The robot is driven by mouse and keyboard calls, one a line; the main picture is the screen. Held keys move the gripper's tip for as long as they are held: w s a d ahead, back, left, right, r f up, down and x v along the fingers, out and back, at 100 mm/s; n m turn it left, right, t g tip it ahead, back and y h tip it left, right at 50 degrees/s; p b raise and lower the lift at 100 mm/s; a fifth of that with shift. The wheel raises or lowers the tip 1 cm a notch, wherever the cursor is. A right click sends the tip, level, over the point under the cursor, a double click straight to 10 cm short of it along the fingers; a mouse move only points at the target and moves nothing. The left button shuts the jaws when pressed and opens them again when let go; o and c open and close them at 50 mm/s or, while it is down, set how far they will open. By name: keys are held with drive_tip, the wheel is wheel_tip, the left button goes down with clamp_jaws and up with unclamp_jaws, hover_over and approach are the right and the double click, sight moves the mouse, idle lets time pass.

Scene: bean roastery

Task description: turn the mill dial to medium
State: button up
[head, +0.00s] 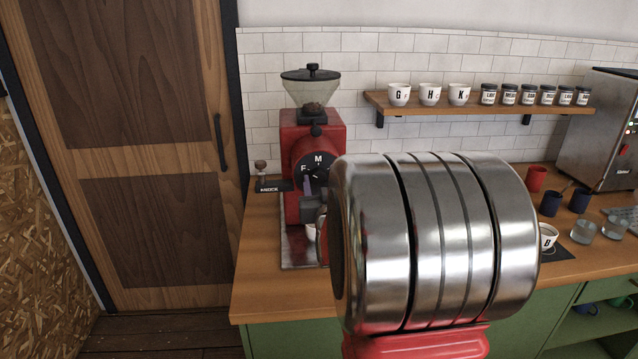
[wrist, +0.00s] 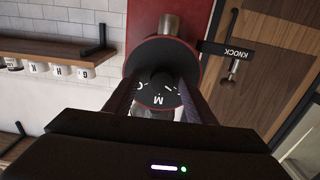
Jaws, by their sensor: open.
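The red mill (head: 318,135) stands on the wooden counter at the left, with a clear bean hopper on top. Its round black dial (head: 317,166) faces out; the letters F and M show, and my arm covers its right part. In the wrist view the dial (wrist: 160,58) is upside down, with M at its lower edge and a dark knob (wrist: 162,79) at its middle. My gripper (wrist: 162,86) is open, its fingers on either side of the knob. I cannot tell whether they touch it, or where the pointer stands.
My own arm hides much of the counter right of the mill. A knock box (head: 272,186) stands left of the mill. Lettered cups and jars line the wall shelf (head: 480,104). Cups and glasses stand at the right, by a steel machine (head: 596,130).

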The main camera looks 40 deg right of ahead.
drive_tip(key=shift+a, duration=0.1)
drive_tip(key=shift+c, duration=0.4)
drive_tip(key=shift+w, duration=0.1)
drive_tip(key=c, duration=0.9)
drive_tip(key=shift+c, duration=0.3)
drive_tip(key=shift+m, duration=0.4)
drive_tip(key=m, duration=1.1)
